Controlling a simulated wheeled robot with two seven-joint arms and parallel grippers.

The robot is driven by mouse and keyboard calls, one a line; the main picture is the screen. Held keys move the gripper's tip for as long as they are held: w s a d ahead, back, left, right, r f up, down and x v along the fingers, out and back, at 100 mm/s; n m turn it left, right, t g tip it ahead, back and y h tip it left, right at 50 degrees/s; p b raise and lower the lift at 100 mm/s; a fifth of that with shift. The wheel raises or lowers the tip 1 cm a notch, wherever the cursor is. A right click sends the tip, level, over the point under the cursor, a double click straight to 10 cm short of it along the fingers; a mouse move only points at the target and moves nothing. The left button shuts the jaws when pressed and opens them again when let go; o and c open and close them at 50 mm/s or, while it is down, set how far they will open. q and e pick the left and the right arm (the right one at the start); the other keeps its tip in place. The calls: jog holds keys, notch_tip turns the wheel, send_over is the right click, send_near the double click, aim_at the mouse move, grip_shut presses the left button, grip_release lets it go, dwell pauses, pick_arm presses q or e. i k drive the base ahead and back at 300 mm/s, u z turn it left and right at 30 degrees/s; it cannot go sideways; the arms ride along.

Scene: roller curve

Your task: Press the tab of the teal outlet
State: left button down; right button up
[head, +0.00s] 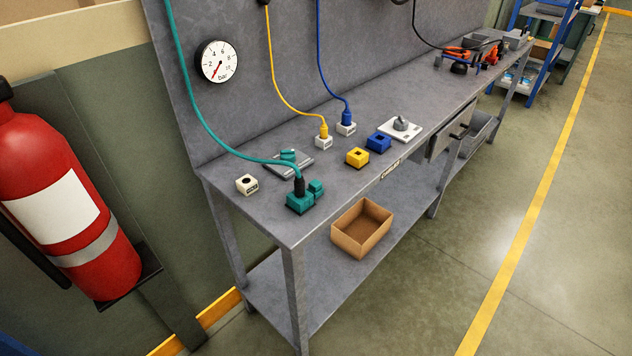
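The teal outlet (300,202) stands near the front left corner of the grey workbench. Neither of my grippers is in view.
On the workbench (345,190) are a white socket (247,184), yellow (357,157) and blue (378,142) outlets, and a white plate with a grey knob (401,124). Yellow and blue cables hang behind. A cardboard box (361,229) is on the lower shelf. A red extinguisher (60,195) stands left.

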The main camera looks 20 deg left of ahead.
aim_at(315, 184)
jog(key=z, duration=0.6)
jog(key=i, duration=2.05)
jog(key=u, duration=2.9)
